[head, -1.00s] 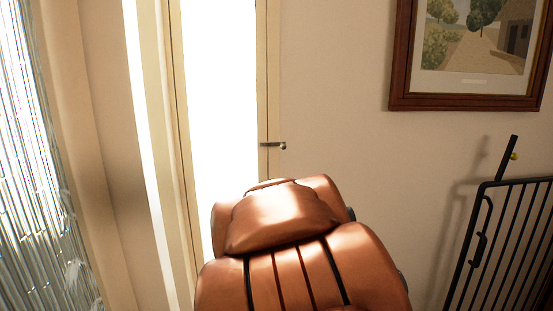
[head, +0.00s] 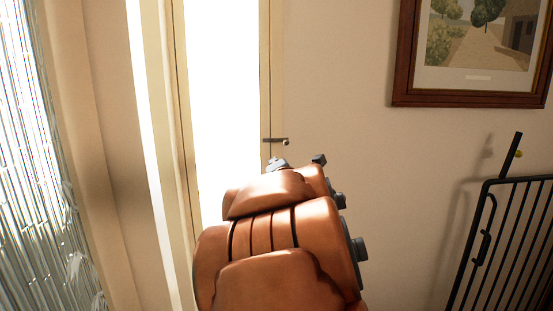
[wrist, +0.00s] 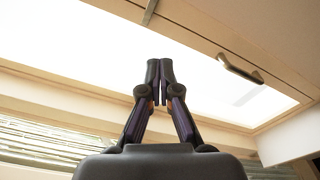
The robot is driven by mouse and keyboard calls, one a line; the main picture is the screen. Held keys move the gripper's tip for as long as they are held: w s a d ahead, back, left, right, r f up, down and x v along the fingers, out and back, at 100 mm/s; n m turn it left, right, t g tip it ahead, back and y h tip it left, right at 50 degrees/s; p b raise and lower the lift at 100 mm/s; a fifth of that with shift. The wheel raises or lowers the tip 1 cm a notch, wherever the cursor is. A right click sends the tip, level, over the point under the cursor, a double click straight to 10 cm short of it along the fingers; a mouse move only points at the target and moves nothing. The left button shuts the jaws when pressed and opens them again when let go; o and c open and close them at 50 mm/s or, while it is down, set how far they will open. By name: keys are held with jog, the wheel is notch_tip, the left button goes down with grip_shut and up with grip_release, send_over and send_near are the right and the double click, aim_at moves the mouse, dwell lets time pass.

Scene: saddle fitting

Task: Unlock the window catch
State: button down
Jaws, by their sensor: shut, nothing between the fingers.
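The window catch (head: 275,140) is a small dark bar with a round end, lying level across the right edge of the bright window's frame in the head view. In the wrist view a dark bar handle (wrist: 240,69) sits on the frame, right of my fingers, and a thin grey strip (wrist: 150,12) crosses the frame at the top. I cannot tell which of these is the catch. My gripper (wrist: 160,65) is shut and empty, its fingertips together in front of the bright pane. My arm hides most of the gripper in the head view, just below the catch.
The bright window (head: 222,90) stands beside a plain wall. A framed picture (head: 400,60) hangs at the upper right. A black metal gate (head: 487,240) stands at the lower right. Ribbed translucent material (head: 30,170) is at the far left. The wall right of the catch is clear.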

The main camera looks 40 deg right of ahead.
jog(key=p, duration=0.2)
send_near(276, 142)
jog(key=w+f, duration=0.2)
jog(key=w, duration=0.3)
jog(key=shift+s+d+r+p, duration=0.3)
jog(key=shift+s+d+p, duration=0.1)
jog(key=shift+d, duration=0.25)
jog(key=shift+s+d+r+p, duration=0.3)
jog(key=shift+s+d, duration=0.05)
jog(key=shift+d, duration=0.25)
jog(key=shift+r+n, duration=0.15)
jog(key=shift+n, duration=0.15)
